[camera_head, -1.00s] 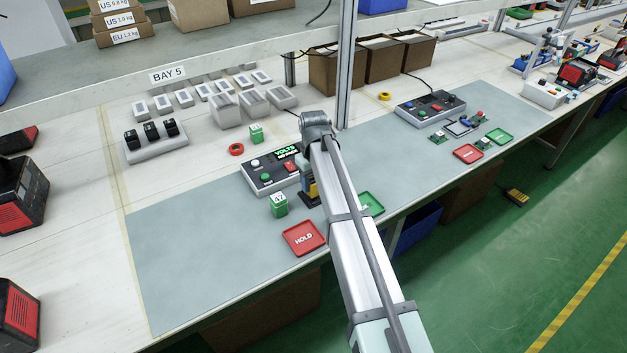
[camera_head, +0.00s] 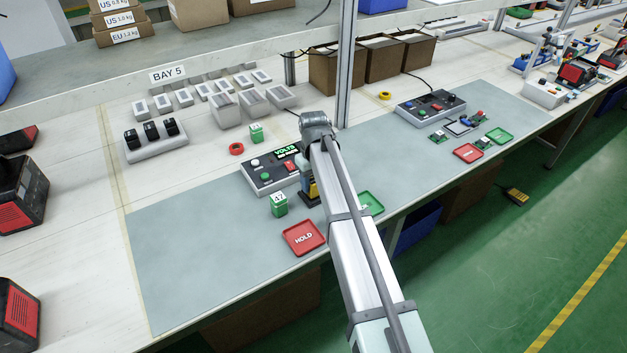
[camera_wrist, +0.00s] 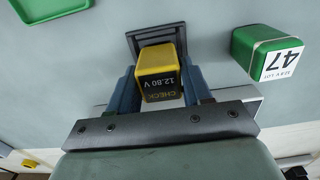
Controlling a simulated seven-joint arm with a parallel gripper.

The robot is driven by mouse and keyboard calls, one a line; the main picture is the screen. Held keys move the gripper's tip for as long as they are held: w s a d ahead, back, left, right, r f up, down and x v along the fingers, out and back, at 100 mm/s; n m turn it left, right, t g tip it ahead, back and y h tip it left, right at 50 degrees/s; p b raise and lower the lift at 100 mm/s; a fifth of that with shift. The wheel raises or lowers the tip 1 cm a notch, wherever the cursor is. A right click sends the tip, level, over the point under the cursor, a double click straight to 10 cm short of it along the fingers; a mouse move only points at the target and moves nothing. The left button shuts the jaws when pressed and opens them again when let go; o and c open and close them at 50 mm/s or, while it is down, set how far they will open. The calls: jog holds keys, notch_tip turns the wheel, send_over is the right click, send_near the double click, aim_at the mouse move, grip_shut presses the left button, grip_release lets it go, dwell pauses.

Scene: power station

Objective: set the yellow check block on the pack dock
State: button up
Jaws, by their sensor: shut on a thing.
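The yellow check block (camera_wrist: 158,70) has a dark face reading "CHECK 12.80 V" in the wrist view. My gripper (camera_wrist: 160,84) is shut on it, with one blue-grey finger on each side. The pack dock, a dark frame (camera_wrist: 134,43), stands right at the block's far end. I cannot tell from this angle whether the block is fully seated in it. In the head view the block (camera_head: 313,189) shows yellow beside my arm, with the dark dock (camera_head: 308,201) at its foot. My arm hides part of both.
A tester box with a VOLTS display (camera_head: 270,170) stands just left of the dock. A green pack marked 47 (camera_head: 279,205) and a red HOLD tray (camera_head: 304,238) are close by. A green tray (camera_head: 371,203) lies right, partly behind my arm. The mat's left part is clear.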

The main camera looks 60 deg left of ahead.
jog(key=shift+f, duration=0.45)
jog(key=o, duration=1.3)
notch_tip(320, 180, up, 14)
jog(key=shift+f, duration=0.1)
